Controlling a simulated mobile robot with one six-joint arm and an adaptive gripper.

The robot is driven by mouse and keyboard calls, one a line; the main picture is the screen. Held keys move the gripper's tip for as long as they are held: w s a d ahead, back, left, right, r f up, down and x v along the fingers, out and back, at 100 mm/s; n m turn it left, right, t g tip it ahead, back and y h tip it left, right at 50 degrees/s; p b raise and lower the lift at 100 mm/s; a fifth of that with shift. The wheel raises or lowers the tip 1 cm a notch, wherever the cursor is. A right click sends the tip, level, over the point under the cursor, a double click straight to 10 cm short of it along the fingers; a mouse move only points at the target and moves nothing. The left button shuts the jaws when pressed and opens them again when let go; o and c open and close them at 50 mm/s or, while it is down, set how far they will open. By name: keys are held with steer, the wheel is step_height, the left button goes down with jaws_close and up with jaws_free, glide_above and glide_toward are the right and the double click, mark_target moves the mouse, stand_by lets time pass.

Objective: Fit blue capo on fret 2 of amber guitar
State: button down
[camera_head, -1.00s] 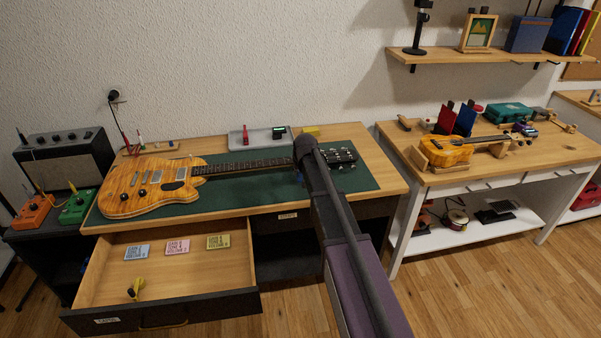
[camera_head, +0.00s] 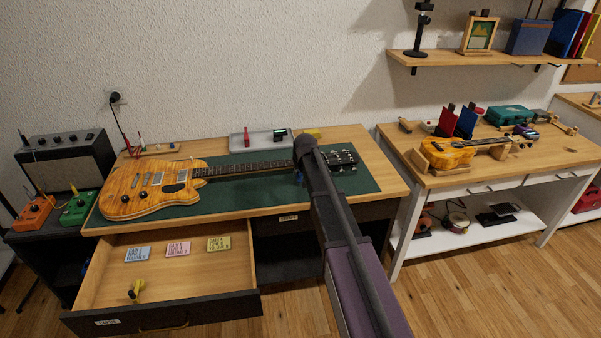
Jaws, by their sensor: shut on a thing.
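The amber electric guitar (camera_head: 152,187) lies flat on the green mat of the desk. Its body is at the left, and its dark fretted neck (camera_head: 245,169) runs right to the headstock (camera_head: 341,160). My arm reaches over the neck near its headstock end. My gripper (camera_head: 300,175) is at the far end of the arm, mostly hidden behind the arm's dark link. A small bit of blue, the blue capo (camera_head: 298,178), shows at the gripper's left side, over or at the neck. The frets there are covered, so I cannot tell which fret it is at or whether it touches.
An open drawer (camera_head: 205,285) at the front holds several coloured cards and a yellow capo (camera_head: 135,289). A grey tray (camera_head: 262,139) stands behind the neck. Amplifier (camera_head: 66,160) and pedals are at left. The right bench (camera_head: 480,165) carries a small yellow guitar (camera_head: 448,153).

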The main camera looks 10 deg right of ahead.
steer(key=shift+w, duration=0.6)
stand_by(0.3)
steer(key=shift+c, duration=2.1)
jaws_free()
steer(key=shift+r, duration=0.1)
steer(key=shift+p+v, duration=2.25)
steer(key=shift+v, duration=0.2)
steer(key=shift+f, duration=0.25)
steer(key=b+x, duration=0.4)
steer(key=shift+w+f+b, duration=0.15)
steer(key=shift+f+b, duration=0.15)
steer(key=shift+f, duration=0.1)
steer(key=s, duration=0.9)
steer(key=shift+s, duration=0.2)
